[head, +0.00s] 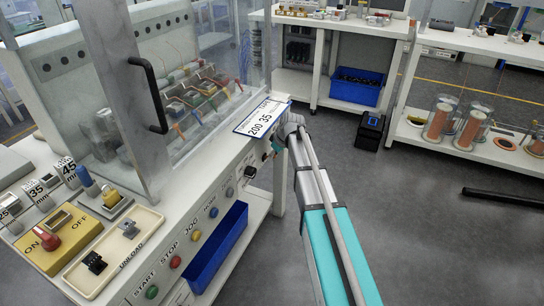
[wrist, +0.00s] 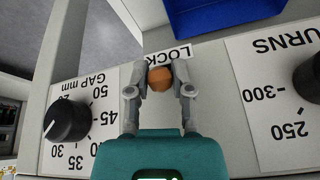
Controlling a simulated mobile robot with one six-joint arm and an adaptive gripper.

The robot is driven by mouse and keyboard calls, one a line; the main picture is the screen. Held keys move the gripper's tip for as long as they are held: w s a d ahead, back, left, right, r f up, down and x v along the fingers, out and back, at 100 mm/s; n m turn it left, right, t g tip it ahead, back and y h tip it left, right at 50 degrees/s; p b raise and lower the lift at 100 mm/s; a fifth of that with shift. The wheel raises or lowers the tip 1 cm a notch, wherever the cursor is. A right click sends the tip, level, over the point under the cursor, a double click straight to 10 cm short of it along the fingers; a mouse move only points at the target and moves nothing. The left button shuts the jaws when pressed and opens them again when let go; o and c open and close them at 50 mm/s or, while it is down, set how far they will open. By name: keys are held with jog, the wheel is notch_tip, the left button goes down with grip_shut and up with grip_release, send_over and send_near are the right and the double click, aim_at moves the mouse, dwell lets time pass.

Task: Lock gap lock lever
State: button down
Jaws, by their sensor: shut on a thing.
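In the wrist view, the orange round knob of the lock lever (wrist: 160,80) sits between the two grey fingers of my gripper (wrist: 161,70). The gripper is shut on the knob. The LOCK label (wrist: 165,53) on the white panel shows behind the fingers, partly covered. The rest of the lever is hidden. The black gap dial (wrist: 66,119) is to the left of my gripper, with its GAP mm scale upside down in this view. In the head view, my arm reaches the far right end of the machine's front panel, and the lever cannot be made out.
The turns dial (wrist: 308,78) is at the right edge of the wrist view. A blue bin (wrist: 212,14) lies above the panel there. In the head view, a clear guard door with a black handle (head: 150,95) and a tilted sign (head: 262,117) stand near my arm.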

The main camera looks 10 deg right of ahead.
jog(key=shift+d+f+b, duration=0.1)
jog(key=shift+f+b, duration=0.05)
jog(key=shift+b, duration=0.15)
jog(key=b, duration=0.1)
jog(key=f+t+y+b, duration=0.1)
jog(key=y+b, duration=0.1)
jog(key=shift+s+d+f+t, duration=0.2)
jog(key=shift+s+d+t, duration=0.05)
jog(key=shift+t, duration=0.15)
jog(key=f+t+y+b, duration=0.1)
jog(key=y+b, duration=0.1)
jog(key=b, duration=0.3)
jog(key=f+t+y+b, duration=0.1)
jog(key=t+y+b, duration=0.1)
jog(key=b, duration=0.3)
jog(key=f+t+y+b, duration=0.1)
jog(key=t+y+b, duration=0.1)
jog(key=b, duration=0.3)
jog(key=shift+w+a+y, duration=0.15)
jog(key=shift+w+y, duration=0.05)
jog(key=shift+y, duration=0.5)
jog(key=shift+r+b, duration=0.1)
jog(key=shift+b, duration=0.3)
jog(key=shift+c, duration=2.4)
grip_release()
jog(key=shift+a, duration=0.1)
